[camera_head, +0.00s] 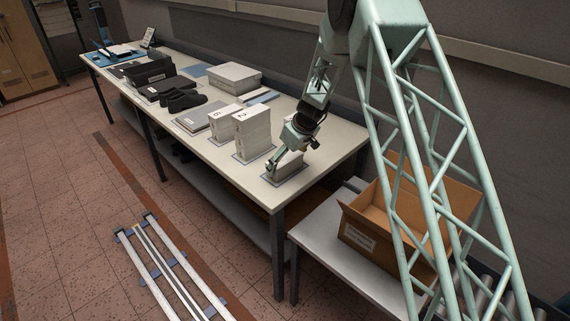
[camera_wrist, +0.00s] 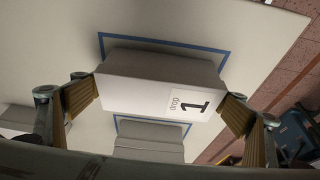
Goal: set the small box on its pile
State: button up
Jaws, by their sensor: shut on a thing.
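My gripper (camera_head: 274,166) is at the near right end of the long table in the head view. It is shut on the small box (camera_wrist: 135,92), a pale box whose white face carries a label reading "drop 1". In the wrist view its fingers press on both ends of that face. The box also shows low beneath my gripper in the head view (camera_head: 288,169). A blue outline (camera_wrist: 170,41) on the table frames the box from behind. I cannot tell whether the box touches what is under it. A taller white pile (camera_head: 254,136) marked 2 stands just left.
Another white pile (camera_head: 222,125) stands further left, with a grey flat box (camera_head: 199,115), a larger grey box (camera_head: 235,77) and dark shoe lasts (camera_head: 183,99) beyond. A cardboard carton (camera_head: 372,237) sits on a lower table to the right. The table (camera_head: 333,146) is clear right of my gripper.

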dwell(0.4)
jog(key=o, duration=0.8)
jog(key=shift+s+d+r, duration=0.1)
jog(key=shift+d+r, duration=0.05)
jog(key=shift+r, duration=0.35)
jog(key=shift+v, duration=5.6)
